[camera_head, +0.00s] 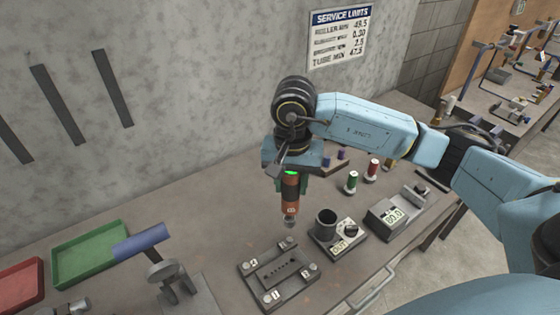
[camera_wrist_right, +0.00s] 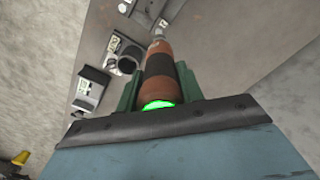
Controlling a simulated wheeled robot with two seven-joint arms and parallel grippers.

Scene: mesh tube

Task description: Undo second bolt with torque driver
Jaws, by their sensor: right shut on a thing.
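My right gripper (camera_head: 289,180) is shut on the torque driver (camera_head: 290,197), an orange and black tool with a green lit ring and a metal tip pointing down. The right wrist view also shows the driver (camera_wrist_right: 163,75) between the green fingers of my right gripper (camera_wrist_right: 158,92). The dark fixture plate (camera_head: 278,272) lies on the bench below, with numbered bolts at its corners. The driver's tip is just above the far bolt (camera_head: 289,243) in the head view; I cannot tell whether it touches. My left gripper is not in view.
A dark cup and dial unit (camera_head: 338,236) stand right of the plate, with a display box (camera_head: 386,218) beyond. Red and green spools (camera_head: 352,182) stand behind.

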